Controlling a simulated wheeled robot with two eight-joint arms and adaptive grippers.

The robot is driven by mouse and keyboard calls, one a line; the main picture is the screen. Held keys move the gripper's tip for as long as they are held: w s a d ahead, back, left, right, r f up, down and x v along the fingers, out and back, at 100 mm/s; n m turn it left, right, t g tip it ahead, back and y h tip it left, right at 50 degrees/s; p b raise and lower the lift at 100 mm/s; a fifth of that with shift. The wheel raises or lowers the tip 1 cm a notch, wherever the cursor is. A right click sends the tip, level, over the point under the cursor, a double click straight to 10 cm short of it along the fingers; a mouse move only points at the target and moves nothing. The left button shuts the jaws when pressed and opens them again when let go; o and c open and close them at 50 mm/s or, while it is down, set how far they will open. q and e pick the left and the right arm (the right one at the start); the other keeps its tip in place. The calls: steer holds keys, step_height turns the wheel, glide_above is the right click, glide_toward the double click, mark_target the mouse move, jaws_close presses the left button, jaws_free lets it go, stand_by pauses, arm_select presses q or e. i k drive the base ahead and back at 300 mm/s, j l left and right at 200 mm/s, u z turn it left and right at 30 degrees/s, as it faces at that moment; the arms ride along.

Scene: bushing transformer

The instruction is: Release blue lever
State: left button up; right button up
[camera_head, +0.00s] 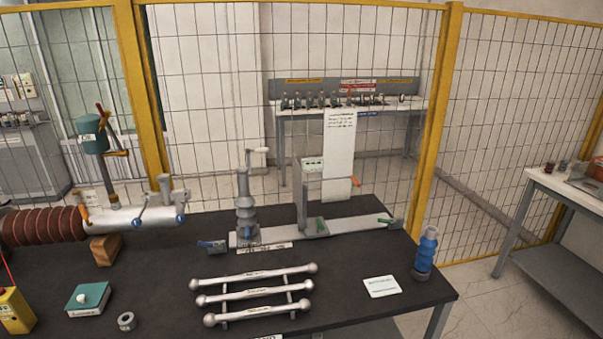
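A blue-ended lever (210,246) sticks out at the left end of a flat grey fixture base (350,229) on the black table. A grey ribbed part (244,208) stands upright near that end, with a light handle at its top. A green lever (388,223) is at the base's right end. Two more small blue-tipped levers, one on the left (138,222) and one on the right (181,218), are on the grey cylinder of the brown ribbed bushing (42,225). I cannot tell from this view whether any lever is locked. Neither of my grippers is in view.
On the black table (372,317) lie a rack of silver rods (256,293), a white card (381,286), a blue insulator (426,253), a green box (88,298), a tape roll (126,321) and a yellow box (14,312). A yellow-framed mesh fence (443,110) stands behind.

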mark_target(220, 246)
steer(key=i+j, duration=0.25)
steer(key=j, duration=0.15)
steer(key=i+j, duration=0.25)
steer(key=j, duration=0.2)
steer(key=i+j, duration=0.25)
steer(key=j, duration=0.15)
